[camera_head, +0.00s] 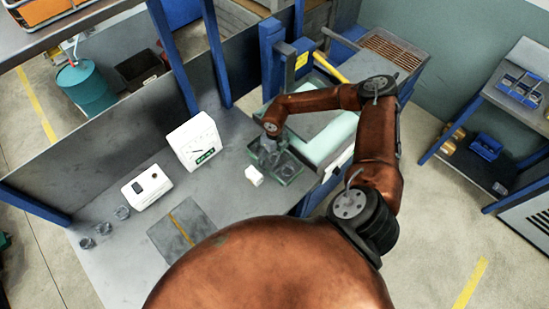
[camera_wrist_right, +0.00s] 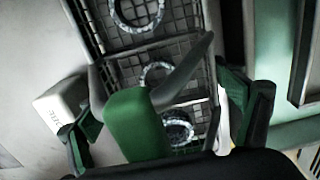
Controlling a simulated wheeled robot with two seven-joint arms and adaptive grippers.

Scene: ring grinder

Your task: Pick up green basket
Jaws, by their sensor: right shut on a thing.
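The green basket (camera_head: 291,176) sits at the right end of the grey workbench in the camera_head view, with rings inside. In the wrist view the basket (camera_wrist_right: 187,60) shows a dark mesh floor, dividers and metal rings in a row of compartments. My right gripper (camera_head: 268,152) is over the basket's left part, shut on it. Its green-padded fingers (camera_wrist_right: 150,118) show in the wrist view; the exact contact is partly hidden. My left gripper is not in view.
A small white block (camera_head: 254,176) stands just left of the basket. A white display unit (camera_head: 195,142) and a white box device (camera_head: 147,187) stand farther left. Several loose rings (camera_head: 103,229) lie at the bench's left end. A pale green machine part (camera_head: 335,137) borders the basket's right.

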